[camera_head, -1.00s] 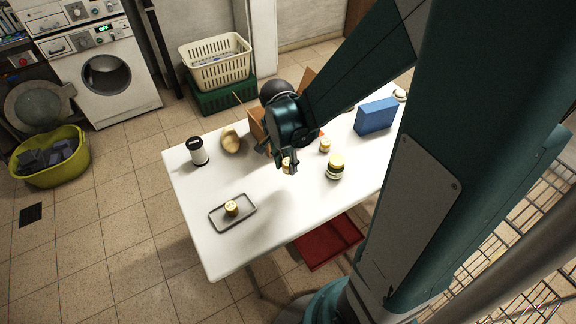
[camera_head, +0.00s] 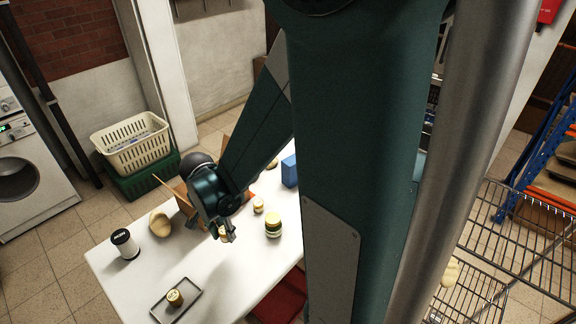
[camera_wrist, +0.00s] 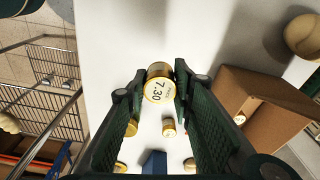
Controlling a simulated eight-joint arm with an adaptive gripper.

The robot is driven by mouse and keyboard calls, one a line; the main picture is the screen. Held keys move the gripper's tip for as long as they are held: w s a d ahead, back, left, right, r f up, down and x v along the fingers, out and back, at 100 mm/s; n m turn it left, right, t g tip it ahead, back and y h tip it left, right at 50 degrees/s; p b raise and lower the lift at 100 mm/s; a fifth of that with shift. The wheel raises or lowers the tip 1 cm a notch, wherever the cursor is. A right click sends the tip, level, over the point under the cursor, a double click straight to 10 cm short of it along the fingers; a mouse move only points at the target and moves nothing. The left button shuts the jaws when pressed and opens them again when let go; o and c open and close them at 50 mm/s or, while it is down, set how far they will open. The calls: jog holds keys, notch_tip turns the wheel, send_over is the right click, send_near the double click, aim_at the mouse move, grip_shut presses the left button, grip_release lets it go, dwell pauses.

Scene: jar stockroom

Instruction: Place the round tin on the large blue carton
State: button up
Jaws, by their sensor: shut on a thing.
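My gripper (camera_head: 226,236) is above the white table (camera_head: 228,275), shut on a round tin (camera_wrist: 158,88). In the wrist view the tin sits between the two fingers, its pale top marked "7.30" towards the camera. In the head view only a small part of this tin shows at the fingertips. The blue carton (camera_head: 290,171) stands at the table's far right part, partly hidden behind my arm. It also shows in the wrist view (camera_wrist: 154,162), at the bottom between the fingers and apart from the held tin.
A yellow-lidded jar (camera_head: 273,226) and a small tin (camera_head: 258,206) stand right of my gripper. A cardboard box (camera_head: 184,192) is behind it.

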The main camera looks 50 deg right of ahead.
jog(key=w+d+r+p, duration=0.2)
jog(key=w+d+r, duration=0.1)
jog(key=d, duration=0.4)
jog(key=w+d+r+p, duration=0.2)
jog(key=w+d, duration=0.1)
jog(key=d, duration=0.4)
jog(key=w+d+r+p, duration=0.2)
jog(key=w+d+r, duration=0.1)
jog(key=d, duration=0.5)
jog(key=d+r+p, duration=0.2)
jog(key=d+p, duration=0.1)
jog(key=d, duration=0.9)
jog(key=s+d+r+p, duration=0.1)
jog(key=d+r+p, duration=0.2)
jog(key=d, duration=1)
jog(key=shift+s+d, duration=0.15)
jog(key=shift+s, duration=0.1)
jog(key=shift+f, duration=0.15)
jog(key=shift+f, duration=3)
jog(key=shift+f, duration=1.9)
jog(key=shift+f, duration=0.15)
